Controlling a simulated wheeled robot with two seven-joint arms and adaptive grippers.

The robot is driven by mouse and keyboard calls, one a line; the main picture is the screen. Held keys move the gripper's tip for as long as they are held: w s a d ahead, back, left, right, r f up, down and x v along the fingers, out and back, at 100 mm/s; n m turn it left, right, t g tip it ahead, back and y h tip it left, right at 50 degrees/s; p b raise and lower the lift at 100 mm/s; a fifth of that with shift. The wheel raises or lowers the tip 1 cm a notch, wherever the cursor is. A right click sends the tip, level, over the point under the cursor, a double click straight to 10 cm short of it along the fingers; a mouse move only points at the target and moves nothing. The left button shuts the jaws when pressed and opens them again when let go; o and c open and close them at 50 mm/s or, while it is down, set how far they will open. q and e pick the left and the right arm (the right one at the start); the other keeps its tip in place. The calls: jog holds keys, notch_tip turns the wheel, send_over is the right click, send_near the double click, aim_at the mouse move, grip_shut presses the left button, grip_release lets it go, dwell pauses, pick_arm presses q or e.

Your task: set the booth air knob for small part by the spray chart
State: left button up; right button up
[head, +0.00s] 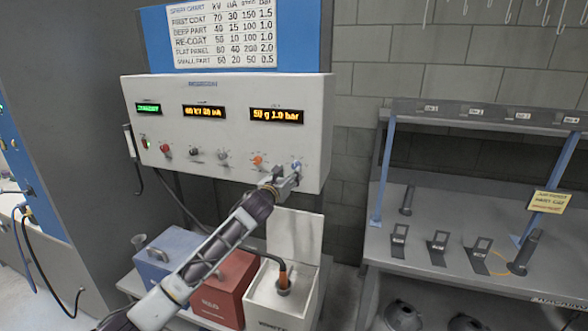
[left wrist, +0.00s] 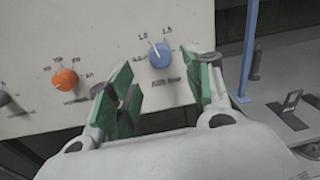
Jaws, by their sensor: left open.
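The spray chart (head: 221,35) on the blue board has a SMALL PART row that appears to end in 0.5 in the bar column. The control box (head: 215,115) has an amber display (head: 277,115) that reads about 50 g 1.0 bar. The blue knob (left wrist: 160,55) is at the right end of the knob row; its white pointer line tilts up and left, toward the 1.0 mark. It also shows in the head view (head: 296,166). My left gripper (left wrist: 160,85) is open, its green-padded fingers below and to either side of the blue knob, holding nothing. My right gripper is out of view.
An orange knob (left wrist: 65,79) sits left of the blue one, with more knobs further left. Below the box stand a blue bin (head: 165,258), a red bin (head: 222,285) and a white bin (head: 265,310). A grey rack (head: 450,250) stands at right.

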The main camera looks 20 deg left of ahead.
aim_at(295, 167)
pick_arm(q)
jog(key=shift+w+d+p, duration=0.15)
jog(key=shift+w+p, duration=0.05)
jog(key=shift+w, duration=1.2)
jog(key=shift+w+d+p, duration=0.1)
jog(key=shift+w+p, duration=0.05)
jog(key=shift+w, duration=1.25)
jog(key=shift+c, duration=0.4)
jog(key=c, duration=0.9)
